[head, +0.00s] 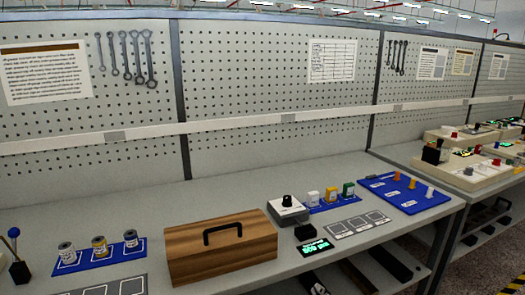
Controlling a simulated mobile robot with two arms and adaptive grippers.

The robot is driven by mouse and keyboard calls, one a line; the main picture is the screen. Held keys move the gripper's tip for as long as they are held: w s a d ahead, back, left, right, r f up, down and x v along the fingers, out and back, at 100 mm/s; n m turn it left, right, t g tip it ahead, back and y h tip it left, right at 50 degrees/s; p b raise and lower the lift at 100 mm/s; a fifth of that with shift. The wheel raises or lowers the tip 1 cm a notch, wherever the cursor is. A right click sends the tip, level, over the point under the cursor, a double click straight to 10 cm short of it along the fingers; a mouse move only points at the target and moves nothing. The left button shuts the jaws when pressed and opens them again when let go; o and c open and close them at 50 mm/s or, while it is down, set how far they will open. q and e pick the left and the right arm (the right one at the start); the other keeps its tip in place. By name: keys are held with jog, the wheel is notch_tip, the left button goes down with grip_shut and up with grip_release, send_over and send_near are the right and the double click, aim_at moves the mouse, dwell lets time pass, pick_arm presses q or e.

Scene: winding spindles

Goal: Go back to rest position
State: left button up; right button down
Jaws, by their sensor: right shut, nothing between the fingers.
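No arm of mine stands out over the workbench (180,208). My right gripper is at most a small dark part at the bottom edge, hard to separate from the dark shapes under the bench. It is shut and empty, and it holds none of the things on the bench. My left gripper is not in view. A wooden box (222,250) with a black handle stands at the front of the bench. Blue mats with spools (100,246), small containers (331,195) and coloured pegs (412,183) lie along the top.
A white device with a black knob (287,210) and a small green display (314,247) stand right of the box. A grey tray (357,225) lies near the front edge. A blue-topped lever (15,250) is at far left. The pegboard wall (270,85) closes the back.

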jog(key=s+d+f+m+g, duration=0.45)
jog(key=s+f, duration=0.55)
jog(key=s, duration=0.4)
jog(key=s+d+f+m+g, duration=0.3)
jog(key=s+f+m+g, duration=0.25)
jog(key=s+f, duration=0.6)
jog(key=s+f+n+g, duration=0.1)
jog(key=s+f+g, duration=0.15)
jog(key=f, duration=2.05)
jog(key=s+d+f+g, duration=0.1)
jog(key=s+d+f, duration=0.2)
jog(key=s+f, duration=1.4)
jog(key=shift+s+h+p, duration=0.3)
jog(key=shift+s+h, duration=0.1)
jog(key=shift+s, duration=0.3)
jog(key=shift+f, duration=0.1)
